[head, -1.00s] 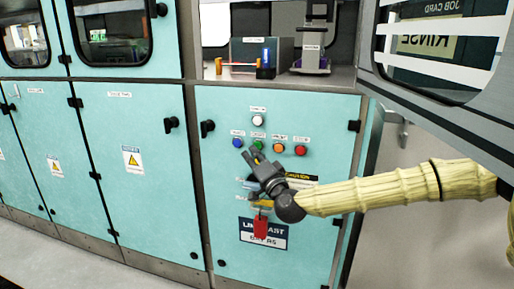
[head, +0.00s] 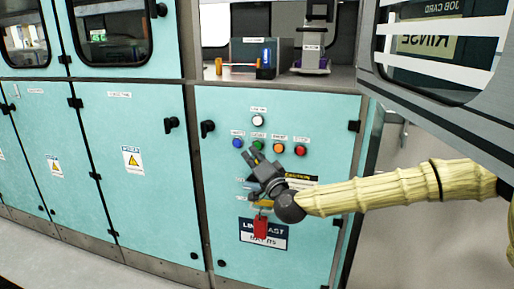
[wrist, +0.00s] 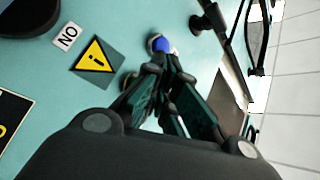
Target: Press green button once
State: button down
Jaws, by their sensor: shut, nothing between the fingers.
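The green button (head: 258,145) is on a light blue cabinet door, in a row between a blue button (head: 237,143) and an orange button (head: 278,148). A red button (head: 300,150) is at the right end of the row. A white button (head: 258,121) is above. My gripper (head: 251,156) is shut and empty, its fingertips just below the green button in the head view. I cannot tell whether they touch the panel. In the wrist view, the blue button (wrist: 161,44) shows just past my fingertips (wrist: 165,64).
A black door latch (head: 208,127) sticks out left of the buttons. A shelf (head: 290,80) with several items is above. A projecting panel with a window is at upper right.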

jog(key=shift+w, duration=0.15)
jog(key=shift+w+d, duration=0.1)
jog(key=shift+w, duration=0.15)
jog(key=shift+w+d, duration=0.15)
jog(key=shift+w, duration=0.3)
dwell(1.2)
jog(key=shift+s, duration=0.1)
jog(key=shift+s+a, duration=0.25)
jog(key=shift+s, duration=0.5)
jog(key=shift+s, duration=0.1)
jog(key=shift+s+a, duration=0.25)
jog(key=shift+s, duration=0.5)
jog(key=shift+s+a, duration=0.25)
jog(key=shift+s, duration=0.5)
jog(key=shift+s+a, duration=0.25)
jog(key=shift+s, duration=0.5)
